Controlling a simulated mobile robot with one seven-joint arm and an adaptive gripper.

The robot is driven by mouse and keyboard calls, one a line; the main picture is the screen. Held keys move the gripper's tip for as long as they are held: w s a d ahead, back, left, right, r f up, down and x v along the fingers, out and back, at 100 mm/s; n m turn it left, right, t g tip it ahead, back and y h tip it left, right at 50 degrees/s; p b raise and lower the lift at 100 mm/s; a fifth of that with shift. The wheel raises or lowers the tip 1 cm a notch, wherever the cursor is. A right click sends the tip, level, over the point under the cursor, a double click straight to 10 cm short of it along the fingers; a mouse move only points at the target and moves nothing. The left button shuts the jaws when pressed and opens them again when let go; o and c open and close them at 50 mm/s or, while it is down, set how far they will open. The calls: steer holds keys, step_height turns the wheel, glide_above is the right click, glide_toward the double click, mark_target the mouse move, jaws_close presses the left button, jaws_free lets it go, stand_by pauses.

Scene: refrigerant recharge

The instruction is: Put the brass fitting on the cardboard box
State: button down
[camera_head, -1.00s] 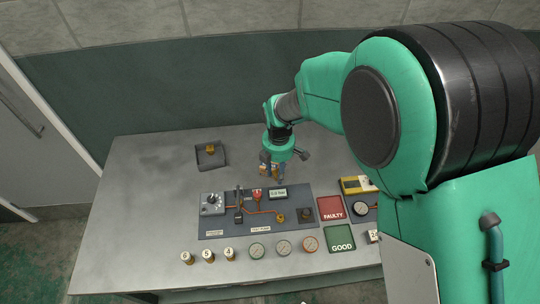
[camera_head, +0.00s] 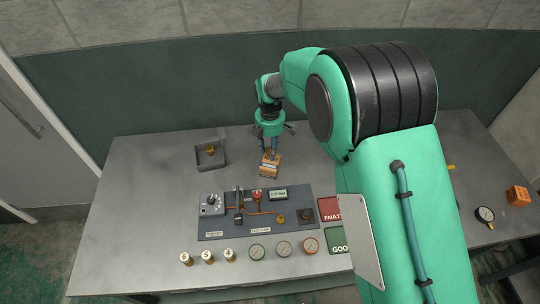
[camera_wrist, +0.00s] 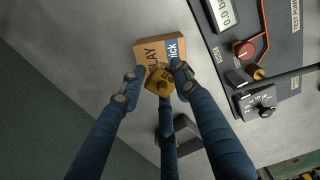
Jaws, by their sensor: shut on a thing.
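The cardboard box (camera_head: 269,169) is a small orange-brown box on the bench, behind the grey test panel. In the wrist view the box (camera_wrist: 146,51) shows a printed face and a blue strip. My gripper (camera_head: 270,152) points down over the box. In the wrist view its blue fingers (camera_wrist: 157,88) are closed around a brass fitting (camera_wrist: 159,77), which overlaps the near edge of the box. I cannot tell whether the fitting touches the box. The fingers hide part of the fitting.
A grey tray (camera_head: 221,162) with a small brass piece (camera_head: 210,151) stands left of the box. The test panel (camera_head: 218,228) lies in front, with several brass cylinders and round gauges before it. A red pad (camera_head: 327,208) and a green pad (camera_head: 338,234) are at its right. The left bench is clear.

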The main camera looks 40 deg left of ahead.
steer(key=shift+f, duration=1.65)
steer(key=shift+f, duration=0.15)
steer(key=c, duration=1.3)
jaws_free()
steer(key=shift+o, duration=0.2)
step_height(320, 180, up, 12)
steer(key=shift+r+p, duration=0.1)
steer(key=shift+p, duration=0.35)
